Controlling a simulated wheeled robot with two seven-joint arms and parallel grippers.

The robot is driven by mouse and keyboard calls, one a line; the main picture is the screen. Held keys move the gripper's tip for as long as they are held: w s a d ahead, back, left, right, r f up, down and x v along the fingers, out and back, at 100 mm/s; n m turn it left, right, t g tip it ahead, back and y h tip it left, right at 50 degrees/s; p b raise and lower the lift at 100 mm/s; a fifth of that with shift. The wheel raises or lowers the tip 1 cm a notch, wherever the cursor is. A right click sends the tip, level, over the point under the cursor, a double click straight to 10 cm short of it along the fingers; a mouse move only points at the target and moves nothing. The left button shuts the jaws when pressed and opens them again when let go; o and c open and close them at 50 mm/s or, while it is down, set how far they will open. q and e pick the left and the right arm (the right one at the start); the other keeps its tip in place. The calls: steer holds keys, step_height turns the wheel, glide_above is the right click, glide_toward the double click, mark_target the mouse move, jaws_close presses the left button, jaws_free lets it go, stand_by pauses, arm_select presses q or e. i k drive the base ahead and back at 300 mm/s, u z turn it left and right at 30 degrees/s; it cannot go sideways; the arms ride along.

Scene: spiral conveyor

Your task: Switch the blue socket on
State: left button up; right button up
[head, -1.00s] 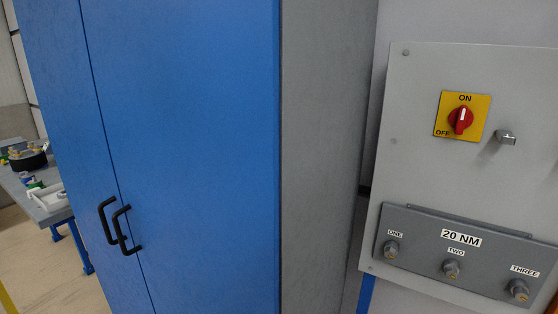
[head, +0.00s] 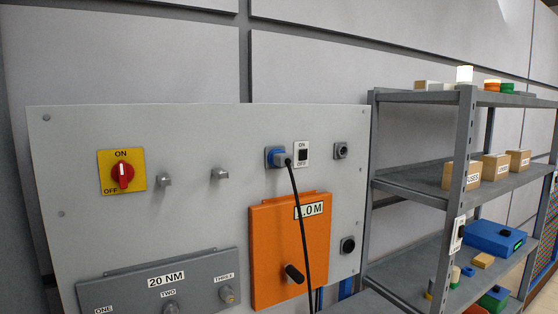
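The blue socket (head: 275,157) is on the upper right part of a grey wall panel (head: 80,235). A black plug with a cable (head: 299,215) is at its right side, and the cable hangs down over the orange box. A small switch plate (head: 301,154) marked ON and OFF, with a dark rocker, is just to the right of the socket. The rocker's position is too small to tell. Neither of my grippers is in view.
The panel also holds a red rotary switch (head: 122,176) on a yellow plate, two metal hooks, a grey "20 NM" box (head: 190,280) and an orange box (head: 268,248) with a dark handle. A grey shelf rack (head: 430,187) with boxes stands at the right.

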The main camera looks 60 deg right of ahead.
mark_target(302, 156)
steer(key=z, duration=1.85)
steer(key=k, duration=0.7)
steer(key=u, duration=0.05)
steer(key=i, duration=1.2)
steer(key=u, duration=0.7)
